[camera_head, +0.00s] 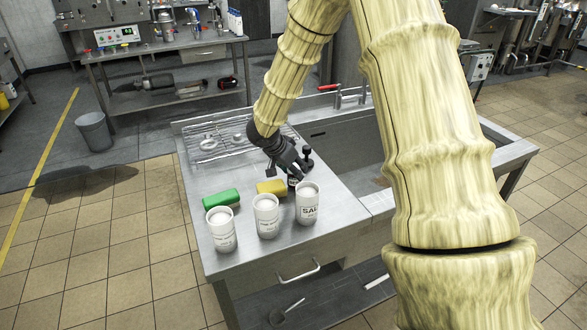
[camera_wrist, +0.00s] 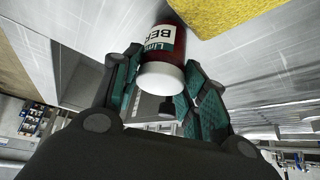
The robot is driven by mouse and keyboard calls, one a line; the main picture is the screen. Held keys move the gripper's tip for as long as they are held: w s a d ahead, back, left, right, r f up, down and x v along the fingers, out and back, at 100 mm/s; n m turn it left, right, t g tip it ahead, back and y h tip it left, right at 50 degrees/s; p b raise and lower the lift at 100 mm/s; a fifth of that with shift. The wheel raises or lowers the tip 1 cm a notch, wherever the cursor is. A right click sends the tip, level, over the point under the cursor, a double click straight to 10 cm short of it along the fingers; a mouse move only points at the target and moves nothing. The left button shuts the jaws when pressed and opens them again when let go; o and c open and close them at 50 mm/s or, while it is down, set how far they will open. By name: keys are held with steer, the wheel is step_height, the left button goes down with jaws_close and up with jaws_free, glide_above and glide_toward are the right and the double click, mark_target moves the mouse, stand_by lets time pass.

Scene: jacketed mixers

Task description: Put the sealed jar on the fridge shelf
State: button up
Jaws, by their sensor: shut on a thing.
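My gripper (camera_head: 290,160) is over the steel sink counter. In the wrist view my gripper (camera_wrist: 163,66) has its teal-padded fingers on both sides of a jar (camera_wrist: 162,40) and is shut on it. The jar has a dark red body, a white lid and a white label partly reading "Lime" and "BE". In the head view only a small dark part of the jar (camera_head: 292,182) shows below my fingers, behind the tall white tub. I cannot tell whether the jar touches the counter. No fridge shelf can be made out in either view.
Three white tubs stand along the counter's (camera_head: 255,262) front: left (camera_head: 222,230), middle (camera_head: 266,217), right (camera_head: 308,204). A green sponge (camera_head: 221,199) and a yellow sponge (camera_head: 271,187) lie behind them. A wire rack (camera_head: 215,147) is at back left; a sink basin (camera_head: 350,140) is right.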

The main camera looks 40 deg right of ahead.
steer(key=shift+w+f, duration=0.1)
steer(key=shift+f, duration=0.25)
steer(key=shift+s+r, duration=0.1)
steer(key=shift+s, duration=0.1)
steer(key=o, duration=0.7)
steer(key=shift+w+f, duration=0.1)
steer(key=shift+f, duration=0.1)
steer(key=shift+c, duration=0.2)
steer(key=o, duration=0.4)
steer(key=shift+r, duration=0.1)
steer(key=shift+o, duration=0.2)
